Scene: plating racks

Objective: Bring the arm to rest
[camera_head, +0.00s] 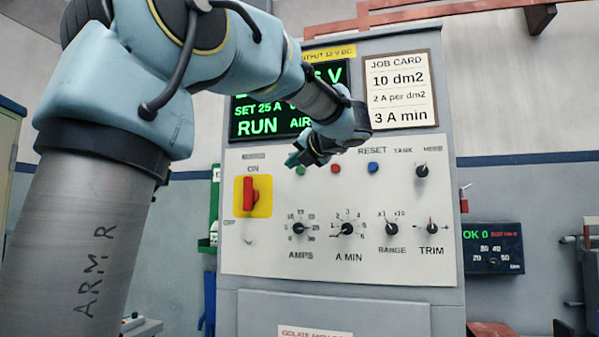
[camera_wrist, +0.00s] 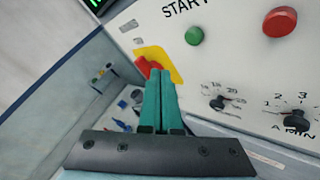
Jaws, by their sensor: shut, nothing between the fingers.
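My arm (camera_head: 190,60) reaches from the left across the front of a grey control cabinet. My gripper (camera_head: 293,160) is in front of the panel, close to the green start button (camera_head: 300,170) in the head view. In the wrist view my gripper (camera_wrist: 160,75) shows two teal fingers pressed together with nothing between them. Their tips overlap the red switch (camera_wrist: 142,67) on its yellow plate (camera_wrist: 160,60) in that view. I cannot tell whether the fingers touch the panel.
The panel (camera_head: 270,210) carries a red rotary switch (camera_head: 250,194), several black knobs, and red (camera_head: 335,168) and blue (camera_head: 373,168) buttons. The green display (camera_head: 265,120) reads RUN. A job card (camera_head: 400,90) hangs at upper right. A dark meter box (camera_head: 492,248) is to the right.

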